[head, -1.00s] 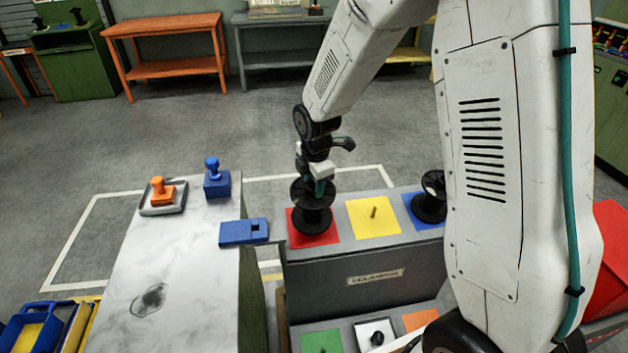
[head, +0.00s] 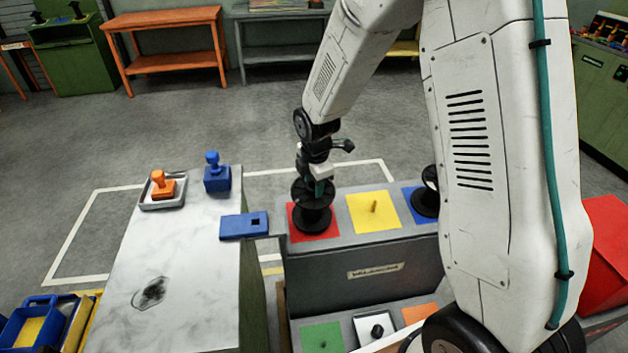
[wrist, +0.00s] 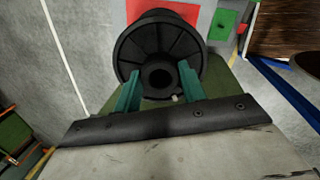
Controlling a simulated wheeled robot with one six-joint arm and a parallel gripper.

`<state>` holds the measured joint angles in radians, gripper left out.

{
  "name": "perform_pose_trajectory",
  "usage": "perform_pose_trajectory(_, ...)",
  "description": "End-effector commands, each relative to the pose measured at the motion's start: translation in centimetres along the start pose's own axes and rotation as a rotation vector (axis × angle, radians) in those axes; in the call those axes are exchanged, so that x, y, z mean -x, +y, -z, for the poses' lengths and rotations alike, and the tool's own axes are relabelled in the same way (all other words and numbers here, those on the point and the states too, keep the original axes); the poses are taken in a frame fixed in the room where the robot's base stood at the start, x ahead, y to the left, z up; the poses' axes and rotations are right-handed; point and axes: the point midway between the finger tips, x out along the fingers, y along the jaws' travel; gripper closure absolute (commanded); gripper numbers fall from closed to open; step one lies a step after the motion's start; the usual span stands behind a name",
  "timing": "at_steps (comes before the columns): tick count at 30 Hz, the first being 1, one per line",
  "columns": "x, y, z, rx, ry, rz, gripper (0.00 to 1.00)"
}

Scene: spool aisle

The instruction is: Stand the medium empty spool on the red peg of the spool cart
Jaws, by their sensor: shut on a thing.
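My gripper (head: 317,187) is shut on a black spool (head: 311,207) with wide round flanges. The spool looks upright over the red square (head: 296,233) of the grey spool cart (head: 325,291). Its lower flange hides the middle of that square and any peg there, so I cannot tell whether it rests on the surface. In the wrist view my gripper's teal fingers (wrist: 160,80) close on the near end of the spool (wrist: 158,45), around its central hole. The red square (wrist: 180,12) shows behind it.
A yellow square (head: 358,222) with a bare peg is beside it; another black spool (head: 428,203) stands on the blue square. A marbled table (head: 185,280) at left holds a blue block (head: 243,226) near the cart and blue and orange stamps. Lower squares are in front.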

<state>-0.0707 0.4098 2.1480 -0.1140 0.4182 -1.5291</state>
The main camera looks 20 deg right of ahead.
Motion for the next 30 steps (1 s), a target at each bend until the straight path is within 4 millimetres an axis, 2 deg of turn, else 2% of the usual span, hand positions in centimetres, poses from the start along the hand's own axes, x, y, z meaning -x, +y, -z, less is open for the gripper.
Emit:
perform_pose_trajectory(19,-1.6,0.0,0.0,0.000,0.000,0.000,1.00)
perform_pose_trajectory(20,-1.6,0.0,0.0,0.000,0.000,-0.001,0.54)
perform_pose_trajectory(22,-1.6,0.0,0.0,0.000,0.000,-0.001,0.34)
perform_pose_trajectory(30,-1.5,0.0,0.0,0.000,0.000,0.000,0.34)
